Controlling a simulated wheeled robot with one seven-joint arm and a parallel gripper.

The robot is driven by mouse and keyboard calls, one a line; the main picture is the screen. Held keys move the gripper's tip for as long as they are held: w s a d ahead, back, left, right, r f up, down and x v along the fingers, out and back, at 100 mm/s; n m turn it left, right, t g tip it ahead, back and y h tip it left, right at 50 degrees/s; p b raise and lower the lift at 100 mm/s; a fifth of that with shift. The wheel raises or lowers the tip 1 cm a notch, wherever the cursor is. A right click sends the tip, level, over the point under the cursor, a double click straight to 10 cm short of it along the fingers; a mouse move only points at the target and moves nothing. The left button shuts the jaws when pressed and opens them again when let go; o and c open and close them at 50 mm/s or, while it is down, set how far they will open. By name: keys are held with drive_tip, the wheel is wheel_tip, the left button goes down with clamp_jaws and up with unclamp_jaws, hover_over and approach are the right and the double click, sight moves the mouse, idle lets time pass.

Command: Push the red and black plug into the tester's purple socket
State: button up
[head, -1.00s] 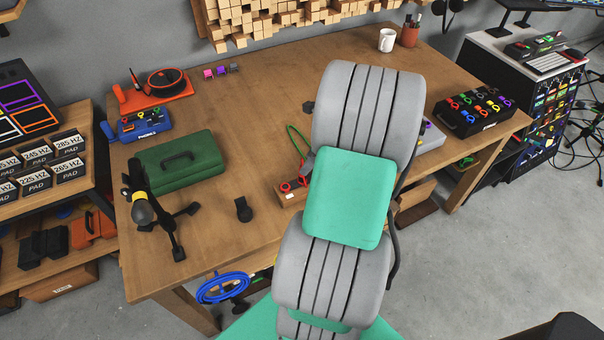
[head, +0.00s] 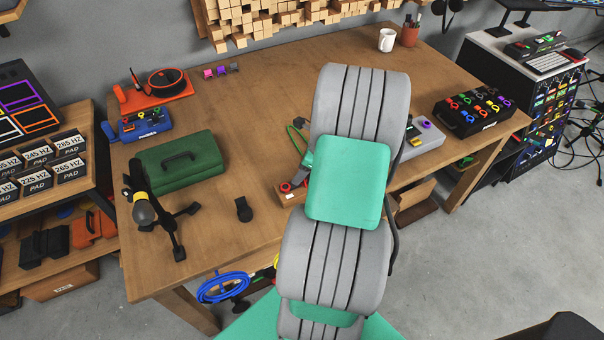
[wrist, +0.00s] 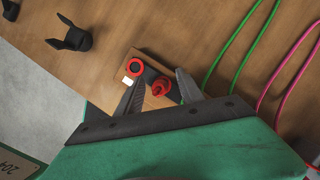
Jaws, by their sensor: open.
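In the wrist view, a red and black piece (wrist: 160,86), which looks like the plug, sits on a small wooden block (wrist: 150,99). A red ring (wrist: 136,67) is beside it on the same block. My gripper (wrist: 160,80) is open, with one finger on either side of the red and black piece; I cannot tell whether they touch it. In the head view, the block (head: 290,197) shows just left of my arm, which hides part of the work area.
A green toolbox (head: 180,160), a black stand (head: 160,215) and a blue device (head: 143,123) are on the table's left. A black box with coloured rings (head: 474,111) is at the right. Green and pink cables (wrist: 250,50) run beside the block.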

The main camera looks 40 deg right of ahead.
drive_tip(key=shift+c, duration=0.6)
clamp_jaws()
drive_tip(key=shift+r, duration=0.15)
drive_tip(key=shift+r, duration=0.3)
wheel_tip(320, 180, up, 2)
drive_tip(key=shift+r+b, duration=0.25)
drive_tip(key=shift+b, duration=0.05)
drive_tip(key=s+d+r, duration=0.4)
drive_tip(key=s+r, duration=0.5)
drive_tip(key=s, duration=0.4)
drive_tip(key=shift+s+d+r, duration=0.15)
drive_tip(key=shift+r, duration=0.2)
